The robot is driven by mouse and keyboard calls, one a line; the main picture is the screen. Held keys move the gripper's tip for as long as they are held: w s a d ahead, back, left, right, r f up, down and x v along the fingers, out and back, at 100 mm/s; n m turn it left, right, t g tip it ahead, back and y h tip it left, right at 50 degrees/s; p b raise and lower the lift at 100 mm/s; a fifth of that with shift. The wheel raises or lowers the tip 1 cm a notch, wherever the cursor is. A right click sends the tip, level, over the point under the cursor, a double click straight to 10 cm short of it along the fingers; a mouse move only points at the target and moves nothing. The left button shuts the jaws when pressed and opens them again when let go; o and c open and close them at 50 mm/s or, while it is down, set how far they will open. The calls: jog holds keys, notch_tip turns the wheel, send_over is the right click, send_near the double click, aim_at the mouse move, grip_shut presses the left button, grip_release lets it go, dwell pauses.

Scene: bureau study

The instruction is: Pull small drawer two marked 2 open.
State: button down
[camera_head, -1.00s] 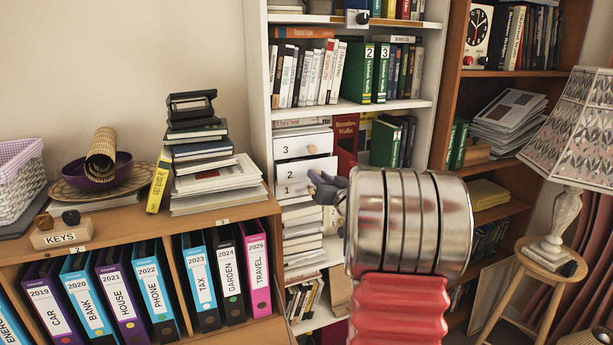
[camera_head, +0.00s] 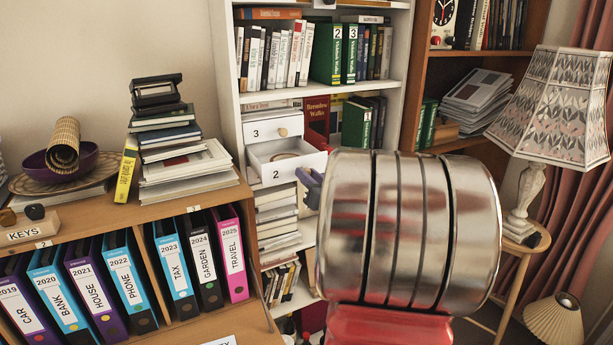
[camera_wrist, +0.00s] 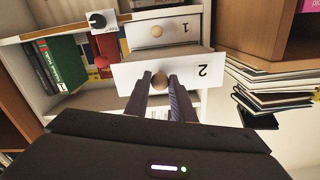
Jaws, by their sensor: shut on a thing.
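The small white drawer marked 2 (camera_head: 290,170) stands pulled out of the white shelf unit, its open top showing in the head view. In the wrist view, the picture is turned over and the drawer's front (camera_wrist: 203,70) faces me. My gripper (camera_wrist: 160,79) is shut on the drawer's round wooden knob (camera_wrist: 159,82), one finger on each side. In the head view my gripper (camera_head: 310,179) shows only partly at the drawer front, and my arm hides much of it.
Stacked books (camera_head: 275,215) lie below. A desk with binders (camera_head: 170,265) stands at left, a lamp (camera_head: 555,110) at right.

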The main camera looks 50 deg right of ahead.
jog(key=c, duration=1.5)
grip_release()
jog(key=v, duration=1.3)
jog(key=shift+s+a, duration=0.15)
jog(key=shift+s, duration=0.25)
